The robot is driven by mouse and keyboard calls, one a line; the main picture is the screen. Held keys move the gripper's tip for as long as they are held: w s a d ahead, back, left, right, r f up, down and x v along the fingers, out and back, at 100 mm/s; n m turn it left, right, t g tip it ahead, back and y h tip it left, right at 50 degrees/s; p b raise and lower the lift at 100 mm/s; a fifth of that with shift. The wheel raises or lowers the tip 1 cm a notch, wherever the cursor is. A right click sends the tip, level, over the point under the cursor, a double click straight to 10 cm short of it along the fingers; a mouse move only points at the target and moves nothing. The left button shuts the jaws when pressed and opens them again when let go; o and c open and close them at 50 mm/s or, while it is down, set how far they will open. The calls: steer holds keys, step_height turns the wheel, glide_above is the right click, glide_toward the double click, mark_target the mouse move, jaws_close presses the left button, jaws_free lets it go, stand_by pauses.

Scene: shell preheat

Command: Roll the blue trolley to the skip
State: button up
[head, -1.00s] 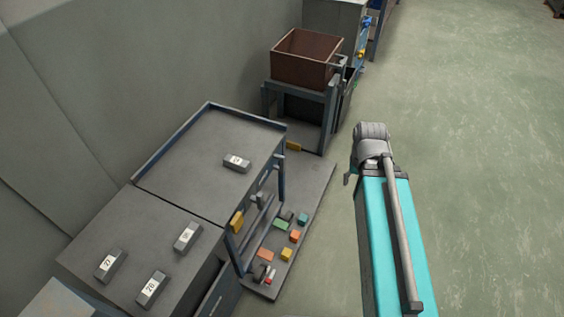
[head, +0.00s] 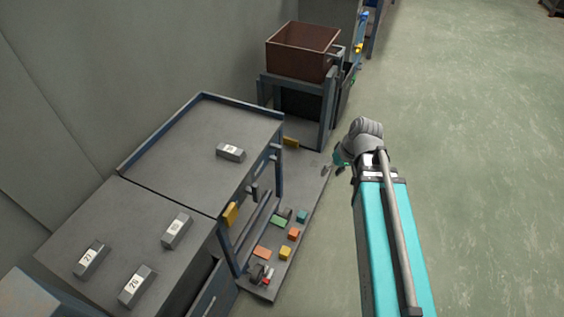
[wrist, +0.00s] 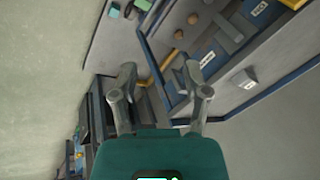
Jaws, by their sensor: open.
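A grey-topped unit with a blue rim and blue legs (head: 278,180), probably the blue trolley, stands against the wall in the head view. Its blue-edged frame (wrist: 150,55) seems to show in the wrist view too. A brown open-topped box (head: 300,62), possibly the skip, sits on a blue-grey stand behind it. My gripper (head: 332,163) is right of the blue-rimmed unit, over the floor-level board's edge, apart from the unit. In the wrist view my gripper (wrist: 158,82) has its two fingers spread with nothing held between them.
A grey cabinet (head: 110,220) with numbered blocks adjoins the unit. A low grey board (head: 310,185) at floor level carries several small coloured blocks. Open green floor (head: 480,150) lies to the right. A wall closes off the left.

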steer(key=w+a+f+n+t+y+b, duration=0.1)
steer(key=w+a+f+n+y+b, duration=0.3)
steer(key=b, duration=0.3)
steer(key=w+a+f+n+t+y+b, duration=0.1)
steer(key=w+f+y+b, duration=0.1)
steer(key=w+f+b, duration=0.35)
steer(key=n+t+y+b, duration=0.45)
steer(key=y+b, duration=0.25)
steer(key=b, duration=1.2)
glide_toward(281, 154)
steer(key=d, duration=0.3)
steer(key=shift+s+r+n+g, duration=0.2)
steer(key=shift+r+n+g, duration=0.1)
steer(key=shift+n+g, duration=0.15)
steer(key=shift+a, duration=0.1)
steer(key=shift+x, duration=6.75)
jaws_close()
